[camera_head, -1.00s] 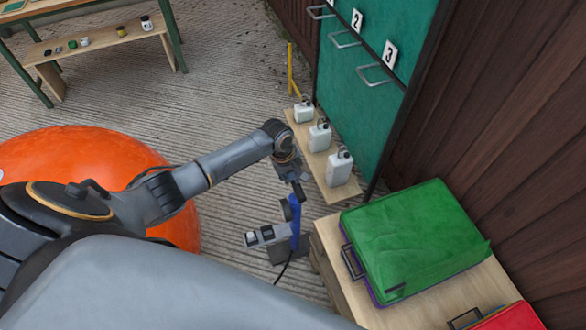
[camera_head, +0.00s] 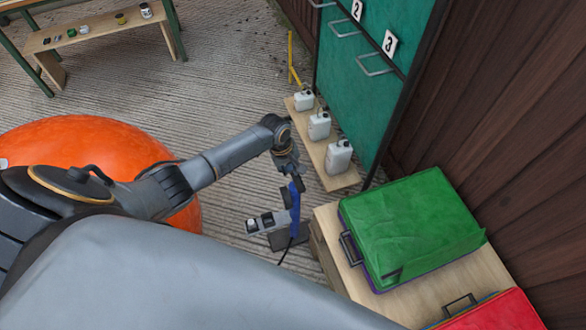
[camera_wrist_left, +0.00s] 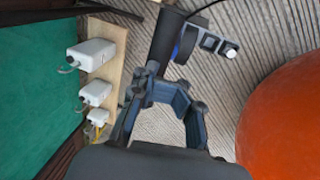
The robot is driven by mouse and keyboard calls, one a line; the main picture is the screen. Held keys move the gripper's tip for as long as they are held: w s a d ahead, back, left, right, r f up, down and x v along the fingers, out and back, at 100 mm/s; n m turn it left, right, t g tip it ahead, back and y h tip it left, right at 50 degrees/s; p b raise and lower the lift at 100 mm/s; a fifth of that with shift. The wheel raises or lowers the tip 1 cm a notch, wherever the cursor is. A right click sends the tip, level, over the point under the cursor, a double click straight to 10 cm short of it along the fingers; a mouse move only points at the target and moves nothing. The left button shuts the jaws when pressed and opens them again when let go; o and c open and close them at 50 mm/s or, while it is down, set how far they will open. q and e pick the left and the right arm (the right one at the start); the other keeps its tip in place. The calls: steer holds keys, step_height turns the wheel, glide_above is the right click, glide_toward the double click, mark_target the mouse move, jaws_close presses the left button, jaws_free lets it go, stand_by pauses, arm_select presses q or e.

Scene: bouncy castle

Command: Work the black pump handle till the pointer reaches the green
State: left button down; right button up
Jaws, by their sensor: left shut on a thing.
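The blue pump (camera_head: 294,198) stands on the ground, with a grey-black box-like part (camera_head: 266,222) at its left side and a dark hose or cable below. My left gripper (camera_head: 290,170) is at its top, shut on the black pump handle. In the left wrist view the black handle (camera_wrist_left: 164,40) runs from the top edge down to the left gripper (camera_wrist_left: 160,92), and a little blue of the pump shows beside it. No pointer or green mark can be made out. My right gripper is not in view.
A large orange ball-like shape (camera_head: 85,150) lies left of the pump. White bottles (camera_head: 338,158) stand on a low plank by a green cabinet (camera_head: 345,100). A green case (camera_head: 410,225) lies on a wooden platform at right. Ribbed ground is clear behind the pump.

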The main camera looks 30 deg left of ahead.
arm_select(q)
steer(key=shift+s+a+r+p, duration=0.15)
steer(key=shift+r+p, duration=0.15)
steer(key=shift+r, duration=0.15)
steer(key=shift+s+r+p, duration=0.15)
steer(key=shift+r+p, duration=0.15)
steer(key=shift+r, duration=0.15)
step_height(320, 180, up, 9)
steer(key=s+a, duration=0.1)
steer(key=shift+a+r+p, duration=0.15)
steer(key=shift+r+p, duration=0.05)
steer(key=shift+p, duration=0.1)
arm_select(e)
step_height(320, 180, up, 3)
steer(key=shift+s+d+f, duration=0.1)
